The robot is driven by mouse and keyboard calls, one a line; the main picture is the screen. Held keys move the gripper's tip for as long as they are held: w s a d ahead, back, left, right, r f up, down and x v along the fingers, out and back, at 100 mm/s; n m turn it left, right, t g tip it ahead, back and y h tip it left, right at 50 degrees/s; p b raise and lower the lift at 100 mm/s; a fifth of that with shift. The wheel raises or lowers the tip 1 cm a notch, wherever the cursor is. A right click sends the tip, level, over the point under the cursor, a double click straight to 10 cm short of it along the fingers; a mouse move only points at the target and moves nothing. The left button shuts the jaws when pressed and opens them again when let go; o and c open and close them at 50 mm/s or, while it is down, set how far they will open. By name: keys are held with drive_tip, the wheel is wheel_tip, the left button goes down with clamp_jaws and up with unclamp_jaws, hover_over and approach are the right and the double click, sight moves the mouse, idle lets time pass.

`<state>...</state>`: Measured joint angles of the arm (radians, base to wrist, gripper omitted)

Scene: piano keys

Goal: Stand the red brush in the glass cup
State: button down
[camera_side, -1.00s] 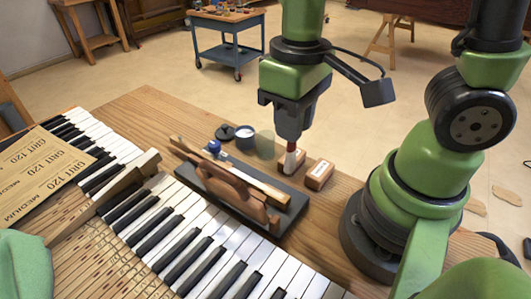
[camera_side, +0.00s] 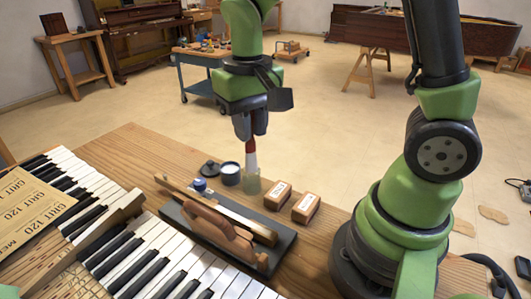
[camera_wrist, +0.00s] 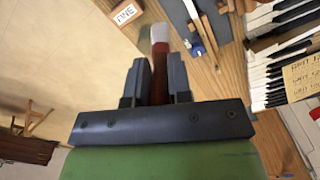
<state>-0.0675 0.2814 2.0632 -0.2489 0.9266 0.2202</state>
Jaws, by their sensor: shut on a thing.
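The red brush (camera_side: 251,146) hangs upright from my gripper (camera_side: 250,133), with its pale bristle end down. The glass cup (camera_side: 252,187), clear and greenish, stands on the wooden bench directly below it. The bristle end overlaps the cup's rim in the side view; I cannot tell whether it is inside or just above or behind the rim. In the wrist view, my gripper (camera_wrist: 159,78) is shut on the brush (camera_wrist: 160,50), with the pale end pointing away from the jaws.
A dark jar with pale contents (camera_side: 231,174) stands just left of the cup. A wooden block (camera_side: 278,196) and another block (camera_side: 306,208) lie to its right. A dark tray (camera_side: 285,236) with wooden tools lies in front. Piano keys (camera_side: 170,245) fill the front left.

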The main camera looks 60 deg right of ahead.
drive_tip(key=w+d+m, duration=0.4)
drive_tip(key=w+d, duration=0.1)
drive_tip(key=d, duration=0.2)
wheel_tip(320, 180, down, 11)
drive_tip(key=shift+w+r, duration=0.15)
idle(0.7)
drive_tip(key=c, duration=1)
unclamp_jaws()
drive_tip(key=shift+o, duration=0.2)
wheel_tip(320, 180, up, 10)
